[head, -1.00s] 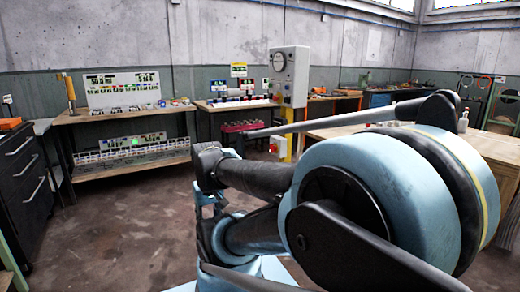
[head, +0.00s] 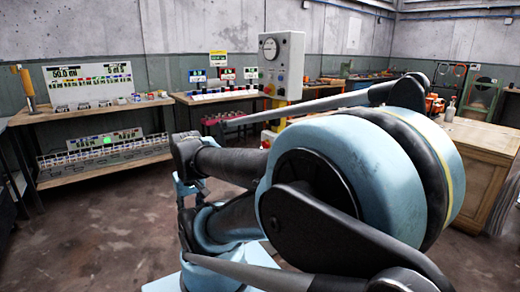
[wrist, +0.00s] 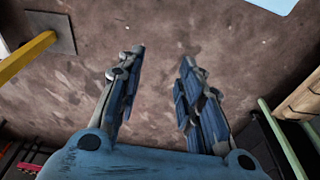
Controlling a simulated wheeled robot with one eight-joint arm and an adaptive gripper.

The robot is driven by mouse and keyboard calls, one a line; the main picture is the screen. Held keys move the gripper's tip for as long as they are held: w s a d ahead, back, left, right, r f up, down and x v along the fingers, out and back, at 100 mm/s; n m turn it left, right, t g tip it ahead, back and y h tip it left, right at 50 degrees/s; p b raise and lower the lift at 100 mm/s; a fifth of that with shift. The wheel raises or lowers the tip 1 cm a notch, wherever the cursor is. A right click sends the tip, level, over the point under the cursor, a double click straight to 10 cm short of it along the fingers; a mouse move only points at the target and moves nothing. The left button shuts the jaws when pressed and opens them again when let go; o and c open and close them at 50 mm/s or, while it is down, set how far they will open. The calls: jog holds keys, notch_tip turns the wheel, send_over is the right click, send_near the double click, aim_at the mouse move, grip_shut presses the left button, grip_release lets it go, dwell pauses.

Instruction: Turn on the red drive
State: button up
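My gripper (wrist: 160,60) is open and empty in the wrist view, its two fingers well apart above bare floor. In the head view a bench (head: 178,99) at the back wall carries a row of small units below three small display panels. The middle panel (head: 227,73) looks red, and the one to its left (head: 197,76) looks green. The units are too small to tell a red drive for certain. My gripper is far from this bench and touches nothing.
A grey control box (head: 283,60) with a round gauge stands on a yellow post right of the bench. A longer workbench (head: 60,115) with a lower shelf stands at left. A wooden cabinet (head: 470,180) is at right. The floor (head: 105,220) between is clear.

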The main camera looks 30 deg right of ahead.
jog(key=o, duration=0.4)
jog(key=shift+s+r, duration=0.2)
jog(key=shift+s, duration=0.05)
jog(key=shift+o, duration=1)
jog(key=shift+d+r, duration=0.25)
jog(key=w+d+r+n+h, duration=0.2)
jog(key=w+d+h, duration=0.5)
jog(key=w+d, duration=0.85)
jog(key=w+d+r+n+h, duration=0.2)
jog(key=w+d+h, duration=0.5)
jog(key=w+d, duration=0.9)
jog(key=w+d+f+n+h, duration=0.1)
jog(key=w+d+f+h, duration=0.25)
jog(key=w+f, duration=0.45)
jog(key=w+d, duration=0.2)
jog(key=d, duration=1.4)
jog(key=shift+d+r+g, duration=0.3)
jog(key=shift+r, duration=0.15)
jog(key=shift+h, duration=0.25)
jog(key=c, duration=1.1)
